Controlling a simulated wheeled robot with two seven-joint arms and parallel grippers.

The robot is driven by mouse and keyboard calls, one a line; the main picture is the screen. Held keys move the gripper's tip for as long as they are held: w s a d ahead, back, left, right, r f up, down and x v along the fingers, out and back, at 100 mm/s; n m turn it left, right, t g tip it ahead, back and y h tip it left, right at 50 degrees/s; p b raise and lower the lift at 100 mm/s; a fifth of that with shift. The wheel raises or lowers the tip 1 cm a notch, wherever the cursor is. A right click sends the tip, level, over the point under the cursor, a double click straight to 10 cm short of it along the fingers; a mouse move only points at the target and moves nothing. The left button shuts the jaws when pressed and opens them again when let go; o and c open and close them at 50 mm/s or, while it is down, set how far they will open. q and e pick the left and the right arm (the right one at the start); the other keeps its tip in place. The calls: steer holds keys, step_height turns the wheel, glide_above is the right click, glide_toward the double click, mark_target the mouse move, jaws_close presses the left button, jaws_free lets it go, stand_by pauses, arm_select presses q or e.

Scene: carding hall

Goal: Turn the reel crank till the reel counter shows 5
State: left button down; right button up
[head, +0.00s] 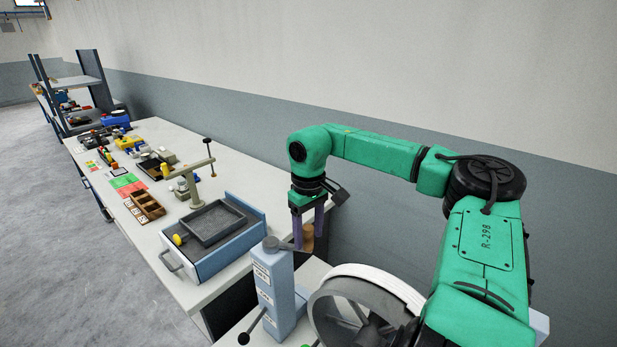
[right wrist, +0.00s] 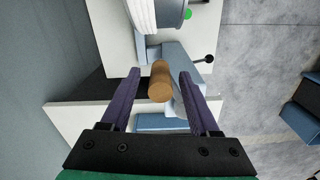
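The reel (head: 405,291), with white material wound on its rim, stands at the lower right of the head view, partly hidden by my right arm. It shows also at the top of the right wrist view (right wrist: 143,14). Beside it is a blue-grey post (head: 284,299) with small labels. The crank's brown wooden handle (head: 307,240) is at the post's top. My right gripper (head: 308,241) is open, its purple fingers on either side of the handle. The right wrist view shows the handle (right wrist: 160,82) between the fingers, with gaps on both sides. I cannot read a counter figure.
A long bench (head: 190,149) runs to the far left, with a blue drawer unit (head: 228,253) at its near end. A compartment box (head: 146,207) and several small items lie farther along. A wall stands close behind my right arm.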

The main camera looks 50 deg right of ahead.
steer(key=shift+r, duration=0.1)
steer(key=shift+r, duration=0.35)
step_height(320, 180, up, 6)
steer(key=shift+f, duration=0.2)
step_height(320, 180, up, 8)
steer(key=p, duration=0.4)
